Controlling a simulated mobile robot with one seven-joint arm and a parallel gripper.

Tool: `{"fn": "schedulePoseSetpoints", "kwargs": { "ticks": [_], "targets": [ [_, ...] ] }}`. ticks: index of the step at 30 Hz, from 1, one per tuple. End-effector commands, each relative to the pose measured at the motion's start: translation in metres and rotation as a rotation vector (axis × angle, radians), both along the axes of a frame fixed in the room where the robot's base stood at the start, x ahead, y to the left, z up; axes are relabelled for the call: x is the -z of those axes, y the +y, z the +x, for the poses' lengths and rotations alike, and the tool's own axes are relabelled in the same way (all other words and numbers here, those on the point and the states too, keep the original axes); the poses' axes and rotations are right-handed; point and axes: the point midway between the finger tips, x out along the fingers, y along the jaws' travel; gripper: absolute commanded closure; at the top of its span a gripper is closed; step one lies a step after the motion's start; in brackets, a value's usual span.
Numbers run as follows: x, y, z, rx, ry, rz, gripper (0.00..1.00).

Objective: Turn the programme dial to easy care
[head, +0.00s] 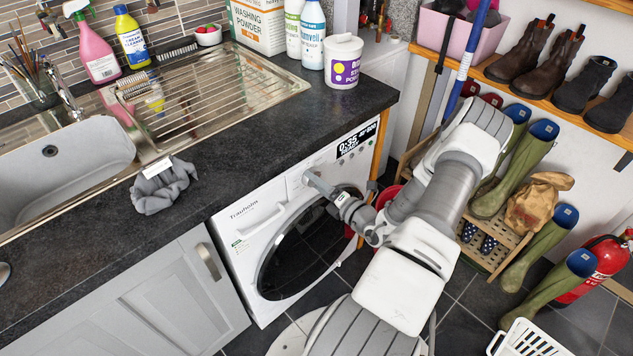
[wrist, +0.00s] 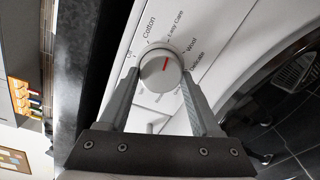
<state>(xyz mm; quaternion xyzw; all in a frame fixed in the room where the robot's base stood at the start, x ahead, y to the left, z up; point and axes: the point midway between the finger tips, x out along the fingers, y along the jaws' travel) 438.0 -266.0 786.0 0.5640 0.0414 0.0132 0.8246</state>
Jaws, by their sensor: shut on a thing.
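The programme dial (wrist: 160,70) is a round, pale grey knob on the white washing machine (head: 262,218). In the wrist view its red mark sits right of centre and points up, slightly right, roughly towards the "Easy Care" label (wrist: 176,25). I cannot tell if it lines up exactly. "Cotton" (wrist: 150,26) is to the left of that label, "Wool" (wrist: 192,45) and "Delicate" (wrist: 197,62) to the right. My gripper (wrist: 160,76) is shut on the dial, one finger on each side.
The machine's dark round door (head: 300,255) is below the dial, and its lit display (head: 357,140) is to the right. Boots (head: 535,150) and a rack stand at right.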

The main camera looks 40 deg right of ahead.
Motion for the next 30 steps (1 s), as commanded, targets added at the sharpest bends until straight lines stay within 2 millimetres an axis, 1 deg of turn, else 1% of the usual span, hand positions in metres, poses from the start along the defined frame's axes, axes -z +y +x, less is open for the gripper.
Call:
{"fn": "schedulePoseSetpoints", "kwargs": {
  "ticks": [8,9,11,12,14,24,26,29,30],
  "targets": [
    [0.002,0.001,-0.001,0.000,0.005,0.002,0.91],
    [0.002,0.001,-0.001,-0.001,0.005,0.002,0.33],
    [0.002,0.001,-0.001,0.000,0.005,0.001,0.22],
    [0.001,0.001,-0.001,-0.001,0.004,0.001,0.15],
    [0.001,0.000,-0.001,-0.001,0.004,0.001,0.05],
    [0.000,0.000,-0.003,0.000,0.001,-0.001,0.05],
    [0.000,-0.001,-0.007,0.001,0.002,-0.001,0.05],
    [-0.001,-0.003,-0.022,0.003,0.002,-0.001,0.05],
    [-0.002,-0.003,-0.030,0.002,0.002,0.000,0.05]
  ]
}}
